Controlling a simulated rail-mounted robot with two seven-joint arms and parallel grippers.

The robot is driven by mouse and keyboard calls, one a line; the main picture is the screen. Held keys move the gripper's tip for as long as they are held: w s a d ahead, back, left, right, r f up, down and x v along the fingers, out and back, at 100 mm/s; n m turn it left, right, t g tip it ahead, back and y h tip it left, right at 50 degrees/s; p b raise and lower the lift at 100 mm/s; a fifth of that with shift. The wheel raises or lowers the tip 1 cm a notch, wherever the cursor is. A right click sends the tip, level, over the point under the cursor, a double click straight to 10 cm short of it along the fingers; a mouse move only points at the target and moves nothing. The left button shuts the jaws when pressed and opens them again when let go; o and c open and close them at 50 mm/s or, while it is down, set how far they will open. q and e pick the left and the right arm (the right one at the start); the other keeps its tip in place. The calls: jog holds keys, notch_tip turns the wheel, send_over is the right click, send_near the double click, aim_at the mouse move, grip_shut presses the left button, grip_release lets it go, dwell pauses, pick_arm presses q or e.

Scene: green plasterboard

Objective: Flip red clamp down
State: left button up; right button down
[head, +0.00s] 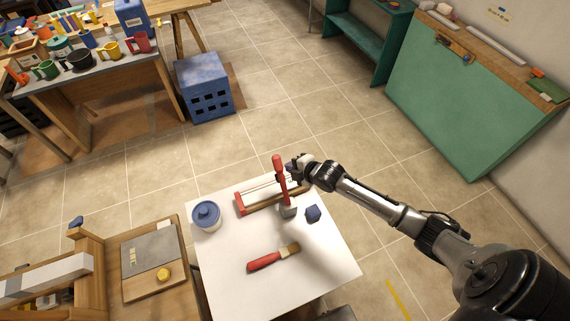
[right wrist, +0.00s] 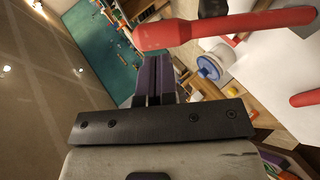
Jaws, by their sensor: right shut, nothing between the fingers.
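The red clamp (head: 279,172) stands with its handle roughly upright on the white table, at the end of a low red-framed piece (head: 241,205). My right gripper (head: 293,169) is right beside the upper part of the handle, on its right side. In the right wrist view the shut dark fingers (right wrist: 153,78) lie near the rounded end of the red handle (right wrist: 225,27), with nothing between them. I cannot tell whether they touch it. My left gripper is not in view.
The white table (head: 220,275) also holds a white jar with a blue lid (head: 207,214), a red-handled brush (head: 270,258) and a small blue lump (head: 313,213). Tiled floor lies open behind.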

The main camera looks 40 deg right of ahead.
aim_at(281, 164)
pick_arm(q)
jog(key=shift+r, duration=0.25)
pick_arm(e)
jog(key=shift+x, duration=1.8)
